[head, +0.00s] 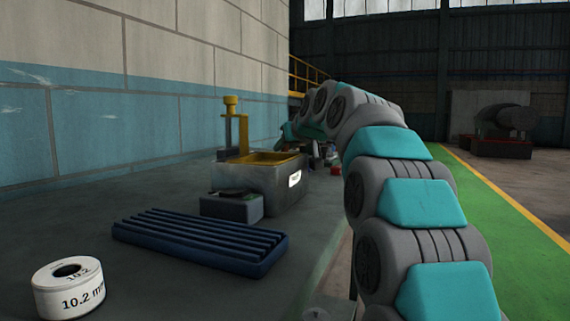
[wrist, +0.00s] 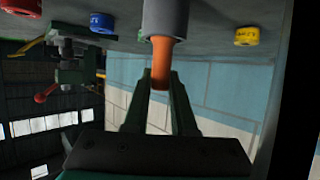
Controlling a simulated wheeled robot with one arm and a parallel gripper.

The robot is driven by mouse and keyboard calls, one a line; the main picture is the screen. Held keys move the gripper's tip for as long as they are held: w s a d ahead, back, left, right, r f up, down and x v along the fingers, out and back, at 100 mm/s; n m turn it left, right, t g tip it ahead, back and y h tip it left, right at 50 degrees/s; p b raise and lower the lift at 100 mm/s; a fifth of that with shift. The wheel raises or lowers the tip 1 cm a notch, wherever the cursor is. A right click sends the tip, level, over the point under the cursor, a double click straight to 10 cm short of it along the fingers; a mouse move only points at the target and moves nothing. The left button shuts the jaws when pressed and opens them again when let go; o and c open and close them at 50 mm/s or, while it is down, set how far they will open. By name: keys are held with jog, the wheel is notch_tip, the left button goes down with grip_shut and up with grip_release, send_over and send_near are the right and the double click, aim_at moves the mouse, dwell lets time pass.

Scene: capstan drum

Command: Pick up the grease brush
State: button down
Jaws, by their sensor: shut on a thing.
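In the wrist view, an orange handle (wrist: 161,62), which looks like the grease brush, sticks out of a grey cylindrical holder (wrist: 166,16). My gripper (wrist: 160,84) has its two dark fingers closed on either side of the handle's free end. The rest of the brush is hidden inside the holder. In the head view, my arm hides the gripper and the brush cannot be made out.
A grey box with a yellow top (head: 270,187), a blue ribbed tray (head: 200,240) and a white 10.2 mm ring (head: 68,296) stand on the bench. In the wrist view, blue (wrist: 102,22) and yellow (wrist: 248,36) rings flank the holder. A block wall runs behind.

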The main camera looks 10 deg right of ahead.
jog(key=shift+r, duration=0.2)
jog(key=shift+w+r+p, duration=0.1)
jog(key=shift+r+p, duration=0.85)
jog(key=shift+r, duration=2)
jog(key=shift+r+p, duration=1.35)
jog(key=shift+r, duration=0.45)
